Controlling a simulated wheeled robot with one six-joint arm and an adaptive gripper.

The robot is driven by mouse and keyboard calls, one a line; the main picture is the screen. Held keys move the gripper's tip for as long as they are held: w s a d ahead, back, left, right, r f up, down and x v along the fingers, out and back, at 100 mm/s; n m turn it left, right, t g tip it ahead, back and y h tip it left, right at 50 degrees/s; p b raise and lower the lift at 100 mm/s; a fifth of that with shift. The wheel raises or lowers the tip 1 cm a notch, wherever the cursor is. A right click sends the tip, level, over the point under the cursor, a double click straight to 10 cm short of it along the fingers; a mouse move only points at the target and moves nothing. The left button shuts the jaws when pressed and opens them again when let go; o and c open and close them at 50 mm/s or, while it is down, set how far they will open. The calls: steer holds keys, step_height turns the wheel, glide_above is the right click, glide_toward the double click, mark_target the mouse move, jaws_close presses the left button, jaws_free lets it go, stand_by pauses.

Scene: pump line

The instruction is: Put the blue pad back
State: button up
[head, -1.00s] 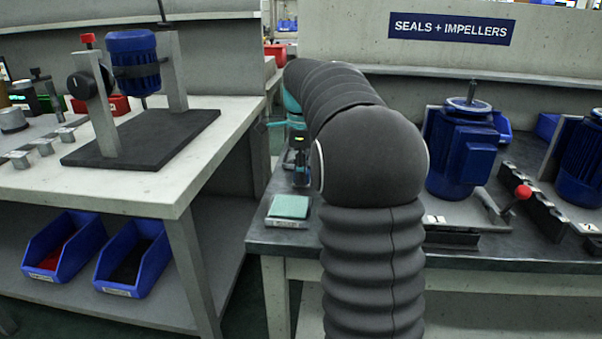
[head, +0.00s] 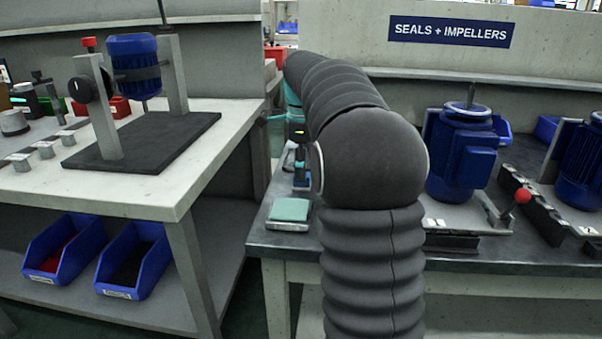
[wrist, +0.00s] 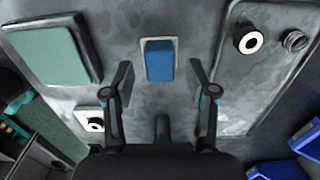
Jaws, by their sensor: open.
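The blue pad (wrist: 159,60) is a small block standing on a pale plate on the grey bench top, upper middle of the wrist view. My gripper (wrist: 160,76) is open, one finger to each side of the pad in that picture, with gaps on both sides. Nothing is held. Whether the fingertips are level with the pad or above it is hard to tell.
A teal-topped tray (wrist: 45,52) lies left in the wrist view; it also shows near the bench's front edge in the head view (head: 290,210). A tray (wrist: 268,18) with a black-and-white ring (wrist: 249,40) and a spring (wrist: 294,41) is at right. Blue motors (head: 462,152) stand farther right.

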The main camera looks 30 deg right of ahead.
step_height(320, 180, up, 10)
steer(key=p, duration=0.2)
steer(key=shift+f, duration=0.1)
steer(key=s+a+f+n+t, duration=0.3)
steer(key=s+a+n, duration=0.8)
steer(key=s+n, duration=0.25)
steer(key=s+a+f+n+t, duration=0.1)
steer(key=s+a+f+n, duration=0.2)
steer(key=s+f+n, duration=0.2)
steer(key=s+a+f+n+t, duration=0.1)
steer(key=s+a+f+n, duration=0.1)
steer(key=s+f+n, duration=0.4)
steer(key=shift+s+a+f+t, duration=0.35)
steer(key=shift+s+f, duration=0.45)
steer(key=shift+s, duration=1)
